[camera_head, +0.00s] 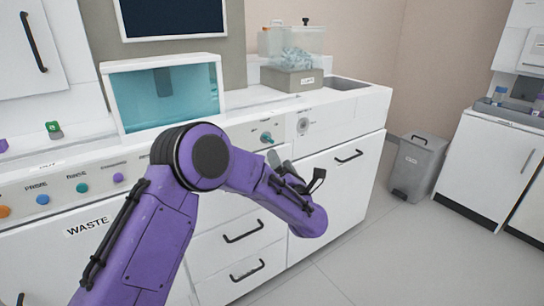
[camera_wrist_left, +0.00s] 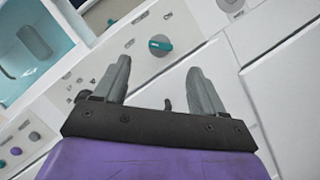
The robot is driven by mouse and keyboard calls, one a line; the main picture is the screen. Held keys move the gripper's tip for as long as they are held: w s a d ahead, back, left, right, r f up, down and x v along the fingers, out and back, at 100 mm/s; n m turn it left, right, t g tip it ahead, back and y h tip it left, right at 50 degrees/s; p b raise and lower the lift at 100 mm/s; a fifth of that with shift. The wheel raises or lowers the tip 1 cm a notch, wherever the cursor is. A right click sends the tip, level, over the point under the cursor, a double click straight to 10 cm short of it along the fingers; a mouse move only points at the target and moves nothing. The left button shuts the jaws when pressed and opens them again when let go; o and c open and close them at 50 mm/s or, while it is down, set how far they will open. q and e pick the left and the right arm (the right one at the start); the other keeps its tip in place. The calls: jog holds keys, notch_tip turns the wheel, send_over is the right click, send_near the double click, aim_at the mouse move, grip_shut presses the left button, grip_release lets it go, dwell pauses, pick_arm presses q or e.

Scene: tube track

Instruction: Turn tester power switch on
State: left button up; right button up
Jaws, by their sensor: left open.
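A teal rotary knob (camera_head: 266,137) sits on the white front panel of the counter; it also shows in the left wrist view (camera_wrist_left: 160,45). A round grey-white dial (camera_head: 303,126) is on the same panel to its right. No readable label tells me which one is the tester power switch. My left gripper (camera_wrist_left: 160,66) is open and empty, its two grey fingers pointing toward the panel. In the left wrist view the teal knob appears between and beyond the fingertips, with no visible contact. In the head view my purple arm hides part of the panel. My right gripper is out of view.
A teal-glass chamber (camera_head: 165,95) stands on the counter above the panel. A clear bin (camera_head: 292,50) on a grey box is behind. Coloured knobs, such as a blue one (camera_head: 42,200), line the panel left. Drawers with black handles (camera_head: 244,232) are below. A grey waste bin (camera_head: 417,165) stands right.

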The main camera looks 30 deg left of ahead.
aim_at(271, 139)
pick_arm(q)
jog(key=x, duration=0.9)
jog(key=shift+w+a, duration=0.2)
jog(key=shift+w, duration=0.05)
jog(key=c, duration=1.1)
